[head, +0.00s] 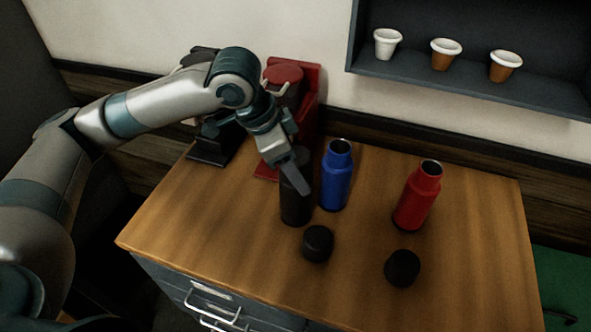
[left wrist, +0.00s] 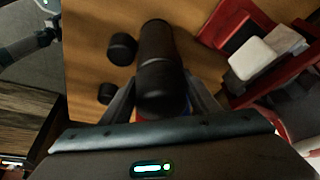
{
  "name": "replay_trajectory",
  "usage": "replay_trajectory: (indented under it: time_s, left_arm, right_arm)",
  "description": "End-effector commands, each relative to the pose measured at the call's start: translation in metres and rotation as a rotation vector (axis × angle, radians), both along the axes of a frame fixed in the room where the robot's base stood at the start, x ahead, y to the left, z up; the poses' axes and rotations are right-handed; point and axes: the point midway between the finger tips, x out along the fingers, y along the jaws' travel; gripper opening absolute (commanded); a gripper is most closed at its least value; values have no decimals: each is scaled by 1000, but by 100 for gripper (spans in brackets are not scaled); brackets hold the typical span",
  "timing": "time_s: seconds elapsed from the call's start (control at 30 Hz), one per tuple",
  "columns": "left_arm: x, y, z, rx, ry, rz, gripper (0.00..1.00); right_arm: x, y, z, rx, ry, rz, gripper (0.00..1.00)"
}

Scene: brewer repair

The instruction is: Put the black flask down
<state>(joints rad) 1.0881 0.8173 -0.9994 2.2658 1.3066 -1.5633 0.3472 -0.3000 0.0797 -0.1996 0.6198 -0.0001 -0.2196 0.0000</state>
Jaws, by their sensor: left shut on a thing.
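The black flask (head: 295,205) is upright at the left of the blue flask (head: 337,178), over the wooden counter. My left gripper (head: 294,172) is shut on its upper part, with a finger covering much of its front in the head view. In the left wrist view the black flask (left wrist: 157,48) runs between the two fingers of the left gripper (left wrist: 160,98). Its base is at or very near the counter; I cannot tell if it touches. My right gripper is not in view.
The red flask (head: 417,197) stands open at the right. Two black lids (head: 318,243) (head: 402,267) lie in front. A red brewer (head: 308,97) and a black brewer (head: 212,147) stand behind. Cups (head: 446,55) sit on a shelf (head: 480,75). The counter's front left (head: 190,235) is clear.

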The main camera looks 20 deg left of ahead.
Motion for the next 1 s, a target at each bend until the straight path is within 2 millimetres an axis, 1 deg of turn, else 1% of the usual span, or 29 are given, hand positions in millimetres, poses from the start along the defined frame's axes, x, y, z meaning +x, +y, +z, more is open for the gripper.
replay_trajectory:
  time_s: [0.03, 0.17, 0.53, 0.57, 0.6, 0.63, 1.0]
  left_arm:
    - [0, 0, -4, -2, 0, 1, 6]
    - [0, 0, -13, -1, -1, -1, 6]
    - [0, 0, -15, -1, -2, -1, 6]
    - [0, 0, -16, -1, -1, -1, 57]
    - [0, 0, -16, 0, -2, -1, 67]
    - [0, 0, -16, 0, -2, -1, 74]
    - [0, 0, -15, 0, -2, -1, 74]
  right_arm:
    - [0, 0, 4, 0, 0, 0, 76]
    - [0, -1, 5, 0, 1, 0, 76]
    - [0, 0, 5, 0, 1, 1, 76]
    - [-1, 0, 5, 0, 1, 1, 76]
    - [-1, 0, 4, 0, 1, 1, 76]
    - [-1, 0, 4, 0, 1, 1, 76]
    - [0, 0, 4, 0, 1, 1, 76]
